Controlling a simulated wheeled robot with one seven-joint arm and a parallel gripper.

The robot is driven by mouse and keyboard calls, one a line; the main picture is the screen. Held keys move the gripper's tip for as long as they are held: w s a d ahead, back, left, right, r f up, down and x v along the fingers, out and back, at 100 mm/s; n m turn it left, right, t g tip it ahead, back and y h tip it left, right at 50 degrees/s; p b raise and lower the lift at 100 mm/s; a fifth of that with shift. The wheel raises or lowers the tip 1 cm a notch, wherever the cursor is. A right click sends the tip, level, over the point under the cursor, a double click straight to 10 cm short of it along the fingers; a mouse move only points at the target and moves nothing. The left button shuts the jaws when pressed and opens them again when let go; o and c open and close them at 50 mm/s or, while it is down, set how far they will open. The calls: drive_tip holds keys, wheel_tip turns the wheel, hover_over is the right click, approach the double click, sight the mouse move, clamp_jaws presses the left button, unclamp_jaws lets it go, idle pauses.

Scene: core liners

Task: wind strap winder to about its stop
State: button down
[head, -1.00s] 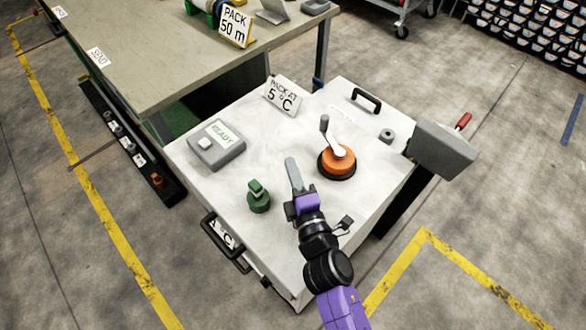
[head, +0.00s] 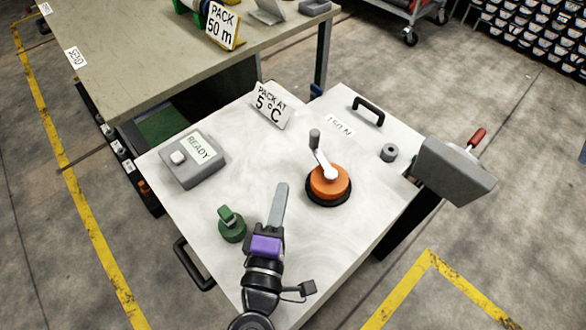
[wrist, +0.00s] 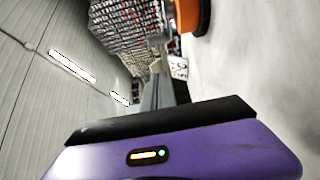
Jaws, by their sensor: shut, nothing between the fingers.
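The strap winder is an orange drum (head: 328,184) on a black base, with a white crank arm and an upright grey handle (head: 314,138) at its far left side. It stands on the white-topped bench (head: 285,235). My gripper (head: 282,190) is shut and empty, to the left of the drum and apart from it, with its fingers pointing away from me over the bench. In the wrist view the closed grey fingers (wrist: 157,95) show, and part of the orange drum (wrist: 192,15) is at the top edge. The crank handle is not clearly visible there.
A green knob (head: 231,225) stands close left of my gripper. A grey READY box (head: 190,165), a "PACK AT 5 °C" sign (head: 270,104), a black handle (head: 368,110), a grey ring (head: 389,152) and a grey box with a red lever (head: 455,170) surround the bench area.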

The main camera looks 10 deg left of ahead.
approach(311, 141)
drive_tip(key=w+a, duration=0.1)
drive_tip(key=w, duration=0.1)
drive_tip(key=w+a, duration=0.2)
drive_tip(key=shift+w+a+r+p, duration=0.1)
drive_tip(key=shift+w+a+p, duration=0.05)
drive_tip(key=shift+a+p, duration=0.15)
drive_tip(key=shift+w+d, duration=0.7)
drive_tip(key=shift+d, duration=0.2)
drive_tip(key=shift+w+d+p, duration=0.3)
drive_tip(key=shift+w+d, duration=0.2)
drive_tip(key=shift+w, duration=0.05)
drive_tip(key=shift+w+d, duration=0.2)
drive_tip(key=shift+w+d+b, duration=0.3)
drive_tip(key=shift+w+d, duration=0.05)
drive_tip(key=shift+w, duration=0.1)
